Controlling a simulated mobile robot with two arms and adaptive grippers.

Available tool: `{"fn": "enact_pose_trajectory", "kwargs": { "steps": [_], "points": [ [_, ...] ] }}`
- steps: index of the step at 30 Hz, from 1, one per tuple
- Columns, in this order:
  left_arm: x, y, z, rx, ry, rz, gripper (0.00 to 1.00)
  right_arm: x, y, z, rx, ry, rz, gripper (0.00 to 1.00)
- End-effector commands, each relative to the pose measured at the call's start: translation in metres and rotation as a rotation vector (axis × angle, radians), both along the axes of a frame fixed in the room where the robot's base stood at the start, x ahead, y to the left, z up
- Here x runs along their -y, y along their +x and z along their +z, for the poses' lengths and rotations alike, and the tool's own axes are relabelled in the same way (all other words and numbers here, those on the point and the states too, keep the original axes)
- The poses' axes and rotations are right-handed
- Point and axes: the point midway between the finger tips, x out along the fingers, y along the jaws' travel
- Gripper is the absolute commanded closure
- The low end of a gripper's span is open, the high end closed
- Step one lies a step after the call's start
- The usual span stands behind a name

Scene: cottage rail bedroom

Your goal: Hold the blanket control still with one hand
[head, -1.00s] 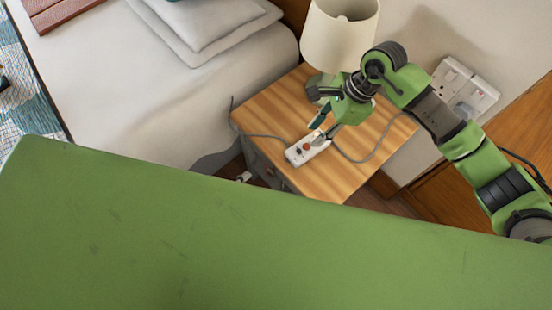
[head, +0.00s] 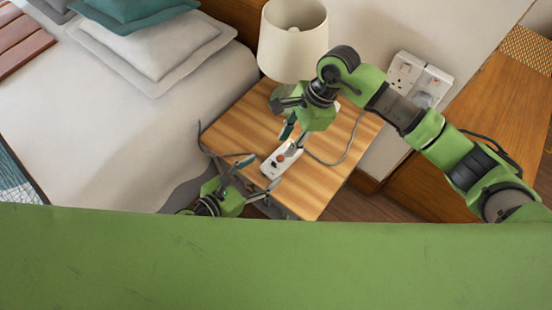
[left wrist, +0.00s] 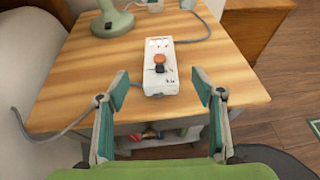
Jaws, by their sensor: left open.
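The blanket control (head: 281,161) is a white box with an orange-red button and a dark knob, lying on the wooden bedside table (head: 318,188). In the left wrist view the control (left wrist: 160,78) lies between and beyond my left fingertips. My left gripper (head: 260,173) is open and empty at the table's near edge, one finger on each side of the control's near end, apart from it. My right gripper (head: 294,138) hangs over the control's far end, its two fingers apart.
A lamp (head: 292,43) stands at the back of the table. Grey cables (head: 340,157) run across the top on both sides of the control. The bed (head: 150,110) is to the left, and wall sockets (head: 418,80) are behind. A low shelf (left wrist: 160,141) shows under the table.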

Motion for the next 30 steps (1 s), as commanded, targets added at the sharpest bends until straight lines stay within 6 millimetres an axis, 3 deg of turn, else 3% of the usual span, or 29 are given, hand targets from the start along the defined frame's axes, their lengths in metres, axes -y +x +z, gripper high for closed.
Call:
{"fn": "enact_pose_trajectory", "kwargs": {
  "steps": [6, 15, 30],
  "points": [
    [0.027, 0.033, -0.017, 0.000, -0.003, 0.002, 0.39, 0.000, 0.000, 0.000, 0.000, 0.000, 0.000, 0.72],
    [0.055, 0.066, -0.036, -0.003, -0.003, 0.003, 0.39, 0.000, 0.000, 0.000, 0.000, 0.000, 0.000, 0.72],
    [0.063, 0.075, -0.041, -0.002, -0.002, 0.002, 0.42, 0.000, 0.000, 0.000, 0.000, 0.000, 0.000, 0.72]
  ]
}}
